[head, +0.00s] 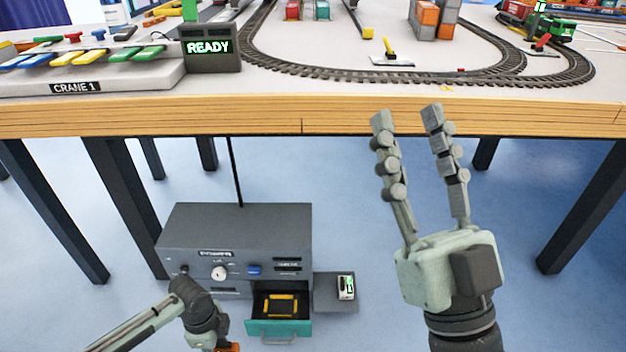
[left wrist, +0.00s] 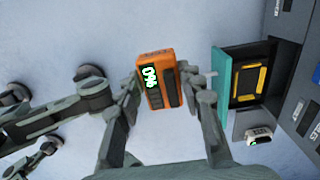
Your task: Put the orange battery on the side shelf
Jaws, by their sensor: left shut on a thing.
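The orange battery (left wrist: 157,80) has a dark ribbed side and a green readout. It is between the fingers of my left gripper (left wrist: 165,95), which is shut on it in the left wrist view. In the head view only a bit of orange (head: 229,347) shows at the bottom edge, beside my left arm. The side shelf (head: 325,290) is a small grey ledge on the right of the grey cabinet (head: 235,235). A white battery (head: 346,287) with a green readout stands on it. My right gripper (head: 406,112) is open and empty, in front of the table edge.
The cabinet's teal drawer (head: 279,327) is pulled out, with a yellow-framed dark slot (head: 281,305) inside. The table (head: 350,118) above carries train track (head: 400,76) and a crane control panel (head: 90,75). Dark table legs (head: 125,190) stand around the cabinet. Part of the shelf beside the white battery is bare.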

